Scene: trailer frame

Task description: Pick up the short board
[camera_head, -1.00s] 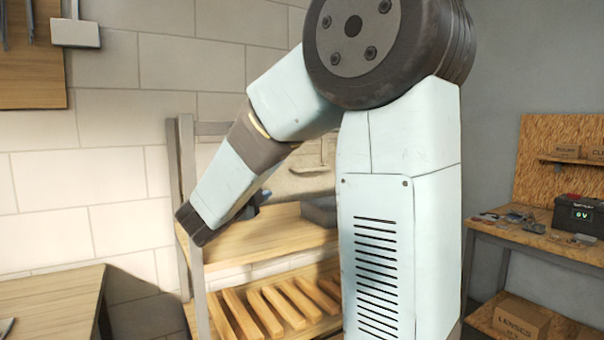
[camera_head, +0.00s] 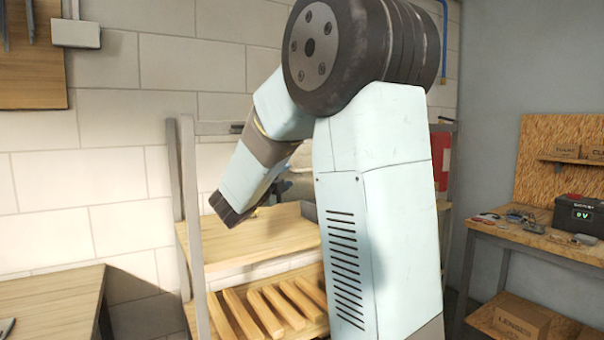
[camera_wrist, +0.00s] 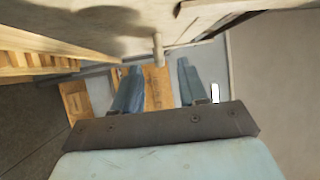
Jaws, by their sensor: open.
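My gripper (camera_wrist: 158,70) shows in the wrist view with its two blue-grey fingers spread apart and nothing held between them. In the head view my arm hides most of it; a dark part of it shows above the upper shelf. I cannot pick out the short board for sure. Several pale wooden slats (camera_head: 265,310) lie side by side on the lower level of the rack, and I cannot tell whether they are loose boards. Slatted wood (camera_wrist: 40,48) also shows at the left of the wrist view, apart from the fingers.
The rack's upper wooden shelf (camera_head: 250,238) lies below my arm, between grey metal posts (camera_head: 188,190). A brown printed surface (camera_wrist: 157,88) shows beyond the fingers. A wooden table (camera_head: 50,300) stands left. A workbench (camera_head: 540,240) with a dark battery-like box (camera_head: 578,214) stands right.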

